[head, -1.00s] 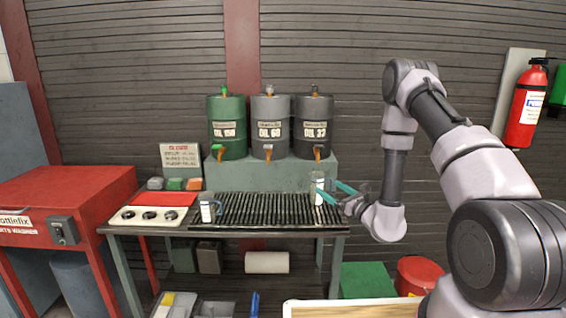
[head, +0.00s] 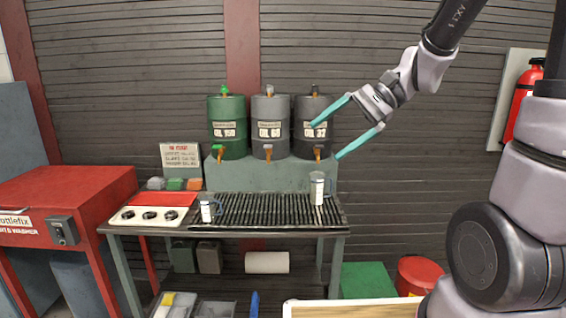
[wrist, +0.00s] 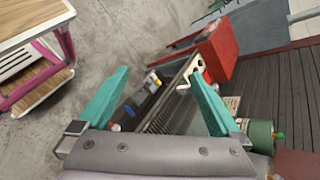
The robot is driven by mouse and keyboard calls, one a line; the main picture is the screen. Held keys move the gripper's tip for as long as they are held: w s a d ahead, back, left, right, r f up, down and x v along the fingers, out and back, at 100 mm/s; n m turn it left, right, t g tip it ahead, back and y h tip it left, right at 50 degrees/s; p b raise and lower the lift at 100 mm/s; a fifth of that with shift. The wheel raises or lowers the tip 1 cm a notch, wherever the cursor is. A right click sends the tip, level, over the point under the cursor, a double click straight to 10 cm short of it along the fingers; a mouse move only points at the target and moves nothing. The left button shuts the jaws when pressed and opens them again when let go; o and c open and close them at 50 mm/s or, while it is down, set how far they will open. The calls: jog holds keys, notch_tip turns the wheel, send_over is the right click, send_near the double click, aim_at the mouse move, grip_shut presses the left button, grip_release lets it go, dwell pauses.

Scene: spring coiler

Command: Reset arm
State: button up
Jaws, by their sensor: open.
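My gripper (head: 342,126) is raised in front of the right-hand oil drum in the head view, above the bench. Its two teal fingers are spread wide with nothing between them. In the wrist view the open fingers (wrist: 160,105) frame the bench and floor below. A clear cup (head: 318,188) stands upright at the right end of the slatted grate, apart from and below the fingers. A second cup (head: 207,210) stands at the left end of the grate.
Green (head: 228,127), grey (head: 270,127) and dark (head: 312,125) oil drums stand on a raised block behind the grate (head: 265,209). A red cabinet (head: 60,208) is at the left. A fire extinguisher (head: 522,98) hangs at the right, partly behind my arm.

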jog(key=s+d+r+n+t+h, duration=0.1)
jog(key=s+d+r+t+h, duration=0.1)
jog(key=d, duration=0.5)
jog(key=s+d+r+n+t+h, duration=0.2)
jog(key=s+d+r+t+h, duration=0.1)
jog(key=d+r+t+h, duration=0.2)
jog(key=shift+s+d+t+h, duration=0.2)
jog(key=shift+d+t+h, duration=0.4)
jog(key=shift+d+h, duration=0.3)
jog(key=shift+d+r, duration=0.1)
jog(key=shift+c, duration=0.3)
